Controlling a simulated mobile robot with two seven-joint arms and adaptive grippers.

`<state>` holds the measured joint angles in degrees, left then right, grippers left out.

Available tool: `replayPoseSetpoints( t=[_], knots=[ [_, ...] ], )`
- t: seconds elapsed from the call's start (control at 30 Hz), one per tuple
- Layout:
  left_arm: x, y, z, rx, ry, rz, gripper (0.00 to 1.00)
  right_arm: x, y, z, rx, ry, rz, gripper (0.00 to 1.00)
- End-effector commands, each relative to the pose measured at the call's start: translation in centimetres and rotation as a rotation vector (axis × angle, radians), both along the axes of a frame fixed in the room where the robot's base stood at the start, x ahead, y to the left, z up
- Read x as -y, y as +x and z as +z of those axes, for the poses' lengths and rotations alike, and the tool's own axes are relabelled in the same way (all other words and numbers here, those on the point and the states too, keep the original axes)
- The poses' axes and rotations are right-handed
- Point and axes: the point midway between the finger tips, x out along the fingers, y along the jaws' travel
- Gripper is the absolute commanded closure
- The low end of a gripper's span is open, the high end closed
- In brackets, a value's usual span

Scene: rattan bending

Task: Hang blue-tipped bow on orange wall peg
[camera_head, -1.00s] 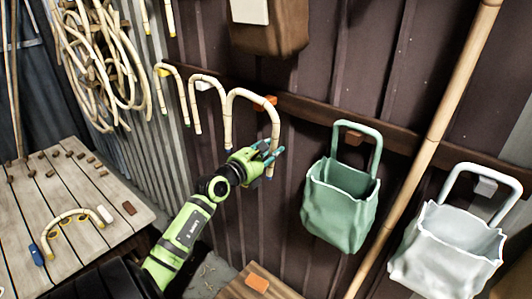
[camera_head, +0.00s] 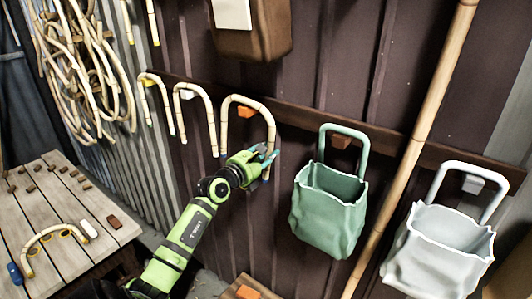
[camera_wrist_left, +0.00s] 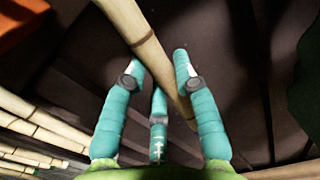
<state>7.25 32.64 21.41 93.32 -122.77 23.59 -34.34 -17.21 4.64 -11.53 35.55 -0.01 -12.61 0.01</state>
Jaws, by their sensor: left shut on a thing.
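The bow (camera_head: 227,125) is a pale rattan arch with blue tips, hanging open end down against the dark wall. My left gripper (camera_head: 266,157) is shut on its right leg near the lower end. In the left wrist view the teal fingers close around the cane (camera_wrist_left: 145,38). The orange wall peg (camera_head: 246,112) shows inside the arch, just under its top; whether the bow touches or rests on it I cannot tell. An orange patch, probably that peg, shows at the top left of the wrist view (camera_wrist_left: 22,18). My right gripper is out of view.
Similar bows hang left at a white peg (camera_head: 187,94) and a yellow peg (camera_head: 149,82). A green bag (camera_head: 330,215) and a white bag (camera_head: 438,255) hang right. A bamboo pole (camera_head: 418,140) leans between them. A bench (camera_head: 75,205) stands left.

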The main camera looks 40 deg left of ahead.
Motion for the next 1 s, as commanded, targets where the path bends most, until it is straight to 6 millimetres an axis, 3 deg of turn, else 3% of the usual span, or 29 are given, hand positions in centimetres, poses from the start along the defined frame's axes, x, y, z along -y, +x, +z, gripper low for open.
replayPoseSetpoints(
  t=[0.33, 0.37, 0.4, 0.77, 1.0],
  knots=[
    [0.1, 0.0, -0.1, -0.003, -0.001, -0.002, 1.00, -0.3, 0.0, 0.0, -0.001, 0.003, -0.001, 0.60],
    [0.0, 0.0, -0.2, -0.003, -0.001, -0.002, 0.60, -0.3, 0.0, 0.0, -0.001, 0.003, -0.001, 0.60],
    [0.0, 0.0, -0.2, -0.004, -0.001, -0.001, 0.44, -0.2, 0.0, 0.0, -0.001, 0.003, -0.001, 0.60],
    [0.1, -0.1, -0.2, -0.004, -0.002, -0.001, 0.44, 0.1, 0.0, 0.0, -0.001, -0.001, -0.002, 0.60],
    [0.4, -3.0, -0.3, -0.005, -0.002, -0.001, 0.44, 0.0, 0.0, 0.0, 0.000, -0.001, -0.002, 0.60]
  ],
)
